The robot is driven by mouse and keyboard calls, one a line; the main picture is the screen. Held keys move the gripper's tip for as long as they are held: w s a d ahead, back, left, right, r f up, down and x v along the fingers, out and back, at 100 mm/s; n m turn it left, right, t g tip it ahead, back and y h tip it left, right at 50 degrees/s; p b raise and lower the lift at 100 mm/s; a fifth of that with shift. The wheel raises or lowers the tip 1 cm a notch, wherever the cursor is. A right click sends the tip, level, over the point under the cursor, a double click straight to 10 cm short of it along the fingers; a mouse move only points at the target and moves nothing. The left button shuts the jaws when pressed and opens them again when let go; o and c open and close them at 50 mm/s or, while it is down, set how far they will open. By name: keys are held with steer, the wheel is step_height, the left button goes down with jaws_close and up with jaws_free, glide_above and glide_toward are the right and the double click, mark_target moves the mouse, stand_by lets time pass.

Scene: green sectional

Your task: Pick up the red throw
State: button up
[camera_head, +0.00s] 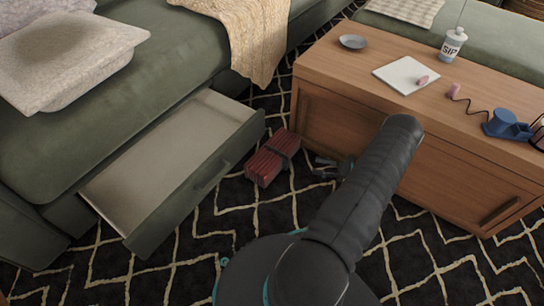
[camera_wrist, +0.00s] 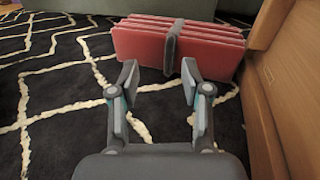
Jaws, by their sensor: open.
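The red throw (camera_head: 267,161) is a folded, ridged bundle with a dark band (camera_wrist: 172,46) around its middle. It lies on the rug between the open sofa drawer and the wooden cabinet. In the wrist view the red throw (camera_wrist: 215,53) is straight ahead, just beyond the fingertips. My gripper (camera_wrist: 160,76) is open and empty, its two fingers apart and pointing at the banded middle. In the head view my gripper (camera_head: 322,168) is low beside the cabinet, right of the throw, partly hidden by my arm.
The open drawer (camera_head: 226,152) of the green sofa (camera_head: 120,120) stands left of the throw and looks empty. The wooden cabinet (camera_head: 330,75) is close on the right, also in the wrist view (camera_wrist: 285,75). Patterned rug (camera_head: 180,265) is clear in front.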

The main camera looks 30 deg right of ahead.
steer(key=shift+m+t+h, duration=0.5)
steer(key=shift+m+t, duration=0.1)
steer(key=shift+m, duration=0.3)
steer(key=f, duration=0.1)
steer(key=s+f, duration=0.1)
steer(key=f, duration=0.2)
steer(key=shift+s+d, duration=0.2)
steer(key=shift+d, duration=0.1)
glide_toward(276, 158)
steer(key=shift+s+d+f, duration=0.2)
steer(key=shift+d+f, duration=0.8)
steer(key=shift+d, duration=0.15)
steer(key=shift+d+x, duration=0.1)
steer(key=shift+x, duration=1.3)
steer(key=shift+d+x, duration=0.15)
steer(key=shift+x, duration=1.25)
steer(key=shift+w+f, duration=0.1)
steer(key=shift+f, duration=0.05)
steer(key=shift+c, duration=0.2)
jaws_close()
